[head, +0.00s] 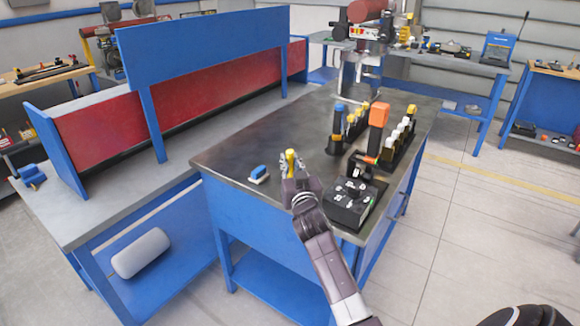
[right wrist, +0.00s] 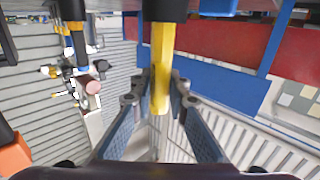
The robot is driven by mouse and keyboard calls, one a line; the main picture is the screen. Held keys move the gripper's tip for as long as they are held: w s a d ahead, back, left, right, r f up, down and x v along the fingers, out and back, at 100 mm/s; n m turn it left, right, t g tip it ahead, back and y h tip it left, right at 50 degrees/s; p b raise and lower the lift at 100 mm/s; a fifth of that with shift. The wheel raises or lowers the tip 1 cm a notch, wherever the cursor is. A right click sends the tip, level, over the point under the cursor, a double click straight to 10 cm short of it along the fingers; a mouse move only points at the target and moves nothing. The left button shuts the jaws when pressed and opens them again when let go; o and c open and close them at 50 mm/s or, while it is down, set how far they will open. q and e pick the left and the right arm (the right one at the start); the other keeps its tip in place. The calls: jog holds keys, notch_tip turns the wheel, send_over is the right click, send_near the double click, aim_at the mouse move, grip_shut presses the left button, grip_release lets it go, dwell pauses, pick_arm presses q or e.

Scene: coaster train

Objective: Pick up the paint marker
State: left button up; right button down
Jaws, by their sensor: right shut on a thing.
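The paint marker is a yellow stick (head: 290,155) near the front left part of the dark table top. My right gripper (head: 292,168) is around it, with its fingers closed on its sides. In the right wrist view the yellow marker (right wrist: 162,65) sits between the two finger pads (right wrist: 160,92), with a black part at the picture's top. I cannot tell whether the marker touches the table. My left gripper is not in view.
A blue-and-white eraser-like block (head: 258,174) lies left of the gripper. A black box with buttons (head: 352,203) stands to the right. Behind it are an orange-topped tool (head: 379,115) and a rack of several bottles (head: 398,140). The table's middle (head: 255,135) is clear.

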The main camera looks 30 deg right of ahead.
notch_tip(320, 180, up, 19)
jog(key=shift+f, duration=0.2)
